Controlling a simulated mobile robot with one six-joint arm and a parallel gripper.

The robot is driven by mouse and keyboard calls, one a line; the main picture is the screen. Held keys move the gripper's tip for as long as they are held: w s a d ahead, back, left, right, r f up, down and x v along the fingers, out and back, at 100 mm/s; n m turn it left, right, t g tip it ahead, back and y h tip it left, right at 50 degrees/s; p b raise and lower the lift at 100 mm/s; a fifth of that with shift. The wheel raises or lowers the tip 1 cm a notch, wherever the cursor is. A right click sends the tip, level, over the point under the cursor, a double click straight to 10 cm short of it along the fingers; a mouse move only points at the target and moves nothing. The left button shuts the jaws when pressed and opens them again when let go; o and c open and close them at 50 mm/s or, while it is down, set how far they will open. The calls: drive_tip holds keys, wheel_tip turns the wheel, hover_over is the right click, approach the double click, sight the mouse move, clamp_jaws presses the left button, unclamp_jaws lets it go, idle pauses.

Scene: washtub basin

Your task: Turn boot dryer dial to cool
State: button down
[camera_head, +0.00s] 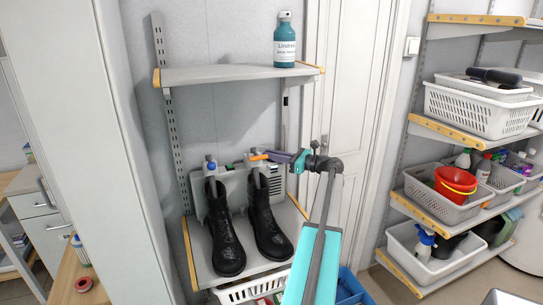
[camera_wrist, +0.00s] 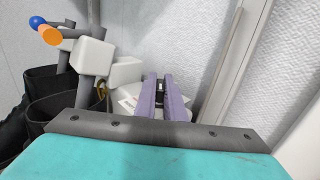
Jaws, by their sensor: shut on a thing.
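The boot dryer (camera_head: 236,187) is a pale grey unit on the lower shelf, with vent slots on its right side. A blue knob and an orange tip (camera_wrist: 48,34) show on the posts. My gripper (camera_head: 279,156), with purple fingers, is at the dryer's upper right. In the wrist view my gripper (camera_wrist: 161,88) is shut on a small dark piece, the dial (camera_wrist: 160,85), between the fingers. The fingers hide most of the dial, so its setting cannot be read. A pale label shows beside the fingers.
A white door (camera_head: 350,120) is to the right. Shelves with baskets (camera_head: 480,108) stand farther right. A white basket (camera_head: 252,290) is below the boots.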

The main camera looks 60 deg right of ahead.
drive_tip(key=shift+w+r, duration=0.1)
drive_tip(key=shift+r, duration=0.05)
drive_tip(key=c, duration=1.8)
unclamp_jaws()
drive_tip(key=shift+c, duration=0.2)
drive_tip(key=shift+s+d, duration=0.1)
drive_tip(key=shift+s, duration=0.65)
drive_tip(key=s+d+b, duration=0.2)
drive_tip(key=s+b, duration=0.1)
drive_tip(key=s, duration=0.9)
drive_tip(key=shift+s, duration=0.1)
